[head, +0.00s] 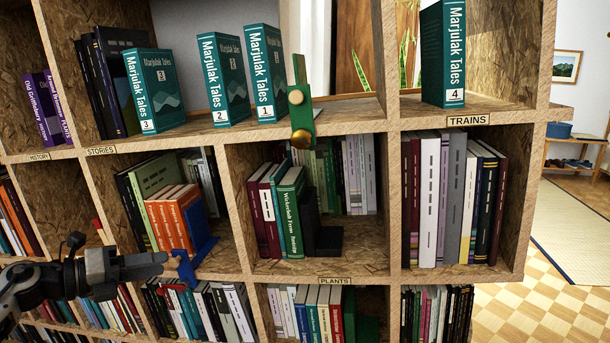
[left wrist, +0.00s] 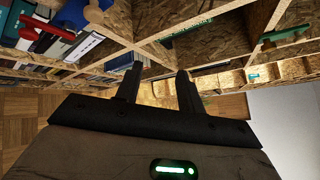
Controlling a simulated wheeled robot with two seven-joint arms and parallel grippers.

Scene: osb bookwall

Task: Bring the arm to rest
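My left arm comes in from the lower left in the head view, and its gripper (head: 160,262) is in front of the bookwall (head: 235,195), close to the front edge of a middle shelf. In the left wrist view the two dark fingers of the left gripper (left wrist: 159,75) stand apart, with nothing between them. The head view does not show whether the gripper touches the shelf edge. My right arm and gripper are not in view.
A blue bookend (head: 198,240) stands beside orange books (head: 168,222), close behind the left gripper. Green Marjulak Tales volumes (head: 223,80) stand on the upper shelf. Open floor (head: 555,290) lies right.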

